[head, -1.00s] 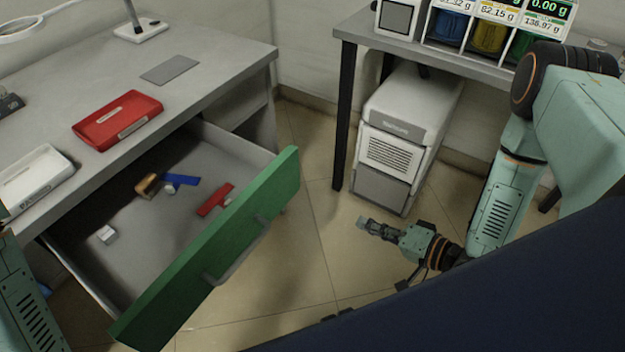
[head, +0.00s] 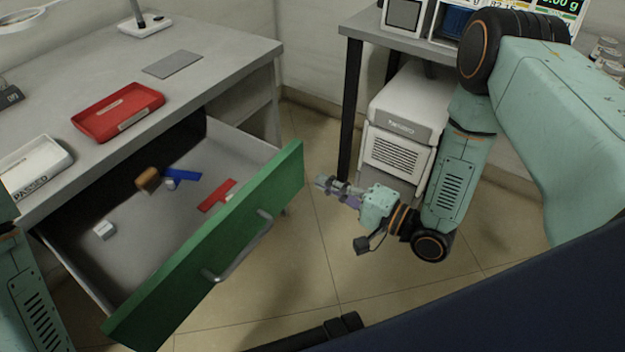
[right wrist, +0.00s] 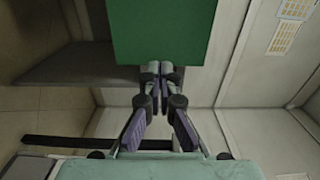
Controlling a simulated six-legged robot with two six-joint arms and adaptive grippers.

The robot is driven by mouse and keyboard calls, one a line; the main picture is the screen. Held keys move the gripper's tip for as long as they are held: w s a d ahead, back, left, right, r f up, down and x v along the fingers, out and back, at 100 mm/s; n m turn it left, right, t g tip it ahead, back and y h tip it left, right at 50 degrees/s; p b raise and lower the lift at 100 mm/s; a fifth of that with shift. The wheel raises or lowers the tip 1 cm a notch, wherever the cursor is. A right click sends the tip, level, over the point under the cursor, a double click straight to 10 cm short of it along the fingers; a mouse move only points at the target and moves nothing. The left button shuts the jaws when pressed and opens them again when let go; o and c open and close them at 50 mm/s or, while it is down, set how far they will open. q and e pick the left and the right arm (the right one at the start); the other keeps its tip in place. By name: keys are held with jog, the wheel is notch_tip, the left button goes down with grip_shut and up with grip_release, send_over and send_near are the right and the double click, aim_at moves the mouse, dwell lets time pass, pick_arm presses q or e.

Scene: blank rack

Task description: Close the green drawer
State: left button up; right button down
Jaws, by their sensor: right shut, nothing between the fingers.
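The green drawer front (head: 205,258) stands pulled out from the grey desk, with a grey bar handle (head: 240,248) on its outer face. Inside the open drawer lie a blue piece (head: 181,175), a red piece (head: 217,196), a brown block (head: 147,180) and a small white block (head: 104,231). My right gripper (head: 322,183) is shut and empty, just right of the drawer front's far end. In the right wrist view its fingertips (right wrist: 160,68) point at the green panel (right wrist: 160,30); I cannot tell whether they touch it. My left gripper is not in view.
The grey desk (head: 215,65) carries a red tray (head: 118,110), a white tray (head: 35,168) and a lamp base (head: 145,26). A white machine (head: 405,110) stands under the second table, behind my right arm.

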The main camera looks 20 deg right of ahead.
aim_at(299, 170)
jog(key=x, duration=0.2)
jog(key=shift+w+a+f+b, duration=0.1)
jog(key=shift+w+a+b, duration=0.15)
jog(key=shift+b, duration=0.05)
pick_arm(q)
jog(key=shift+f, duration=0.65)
pick_arm(e)
jog(key=shift+w+a, duration=0.35)
jog(key=shift+w, duration=0.15)
